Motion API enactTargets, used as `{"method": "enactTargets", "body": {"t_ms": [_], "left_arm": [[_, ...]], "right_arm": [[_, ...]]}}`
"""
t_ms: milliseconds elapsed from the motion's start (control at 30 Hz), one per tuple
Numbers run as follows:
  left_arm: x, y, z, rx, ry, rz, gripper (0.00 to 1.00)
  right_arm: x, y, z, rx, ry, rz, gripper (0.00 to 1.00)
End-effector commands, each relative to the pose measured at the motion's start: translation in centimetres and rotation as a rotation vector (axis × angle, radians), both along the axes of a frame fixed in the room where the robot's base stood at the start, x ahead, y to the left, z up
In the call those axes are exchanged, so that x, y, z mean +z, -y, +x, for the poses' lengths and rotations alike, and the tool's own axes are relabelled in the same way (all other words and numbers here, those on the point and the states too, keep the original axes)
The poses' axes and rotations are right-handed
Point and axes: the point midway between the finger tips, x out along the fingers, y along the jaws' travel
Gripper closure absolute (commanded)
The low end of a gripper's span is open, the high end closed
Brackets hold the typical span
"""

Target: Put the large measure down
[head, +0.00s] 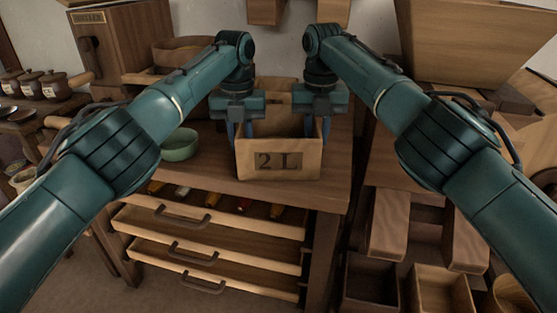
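The large measure (279,160) is an open wooden box marked "2 L", upright at the front right of the wooden counter (225,183). My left gripper (240,129) has its fingers over the box's left wall, and my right gripper (317,126) has its fingers over the right wall. Both look closed on these walls, with one finger inside and one outside. The box's underside is hidden, so I cannot tell whether it touches the counter or is slightly above it.
Below are several drawers (205,222), the top one partly open with small things inside. Wooden bins (440,290) stand at the lower right. Brown jars (54,84) line a shelf at the far left.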

Motion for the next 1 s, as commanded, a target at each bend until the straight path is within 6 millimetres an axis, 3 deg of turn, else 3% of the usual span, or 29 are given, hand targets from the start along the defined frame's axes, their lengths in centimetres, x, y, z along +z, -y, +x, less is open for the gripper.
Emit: {"method": "enactTargets", "body": {"t_ms": [367, 533, 1000], "left_arm": [[0.2, 0.3, 0.0, -0.005, 0.001, -0.003, 0.71], [1.2, 0.3, 0.0, -0.005, 0.001, -0.004, 0.71], [8.6, 0.3, -0.1, -0.006, 0.001, -0.004, 0.71]], "right_arm": [[0.2, -0.2, 0.0, 0.004, 0.000, 0.003, 0.71], [1.2, -0.3, 0.0, 0.005, 0.001, 0.003, 0.71], [8.5, -0.3, 0.0, 0.005, 0.001, 0.003, 0.71]]}}
